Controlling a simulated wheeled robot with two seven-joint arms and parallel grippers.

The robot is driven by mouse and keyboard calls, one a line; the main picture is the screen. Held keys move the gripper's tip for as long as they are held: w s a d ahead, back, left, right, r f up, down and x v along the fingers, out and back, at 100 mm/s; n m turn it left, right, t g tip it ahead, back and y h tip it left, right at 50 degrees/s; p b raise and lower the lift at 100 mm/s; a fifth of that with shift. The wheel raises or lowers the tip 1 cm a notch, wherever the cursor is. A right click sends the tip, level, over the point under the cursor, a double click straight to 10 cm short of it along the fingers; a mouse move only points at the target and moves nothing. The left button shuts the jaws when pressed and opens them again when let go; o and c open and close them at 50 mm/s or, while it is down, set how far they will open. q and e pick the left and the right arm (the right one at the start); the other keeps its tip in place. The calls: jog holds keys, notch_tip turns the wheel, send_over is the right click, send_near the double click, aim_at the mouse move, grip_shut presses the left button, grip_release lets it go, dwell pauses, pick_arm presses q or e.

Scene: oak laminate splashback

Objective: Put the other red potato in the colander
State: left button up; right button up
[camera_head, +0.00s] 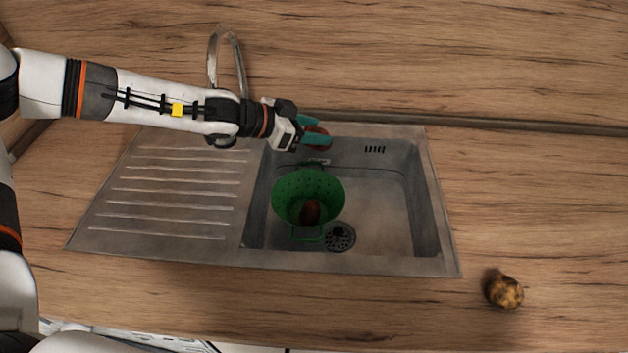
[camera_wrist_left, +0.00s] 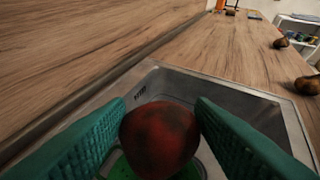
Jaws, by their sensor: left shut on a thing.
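My left gripper (camera_head: 316,133) is shut on a red potato (camera_head: 318,142), held above the back edge of the sink. The same held potato (camera_wrist_left: 160,138) shows between the teal fingers in the left wrist view. The green colander (camera_head: 292,190) stands in the sink basin, in front of and below the gripper in the head view. Another red potato (camera_head: 310,211) lies inside the colander. In the left wrist view, part of the green colander (camera_wrist_left: 122,168) shows below the held potato. My right gripper is not in view.
The steel sink (camera_head: 433,200) has a ridged drainboard (camera_head: 170,190) on the left and a tall tap (camera_head: 212,60) behind. A brown-yellow potato-like item (camera_head: 504,290) lies on the counter at the front right. The basin right of the colander is clear.

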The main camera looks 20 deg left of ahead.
pick_arm(q)
notch_tip(320, 180, down, 4)
jog(key=shift+s+r+b, duration=0.1)
jog(key=shift+s+b, duration=0.05)
jog(key=shift+b, duration=0.4)
jog(key=f, duration=0.2)
jog(key=s+f+b, duration=0.1)
jog(key=f, duration=0.1)
jog(key=shift+f, duration=0.1)
jog(key=f, duration=0.4)
jog(key=shift+w+f, duration=0.35)
notch_tip(320, 180, down, 5)
jog(key=shift+r+b, duration=0.1)
jog(key=shift+b, duration=0.25)
jog(key=shift+r, duration=0.1)
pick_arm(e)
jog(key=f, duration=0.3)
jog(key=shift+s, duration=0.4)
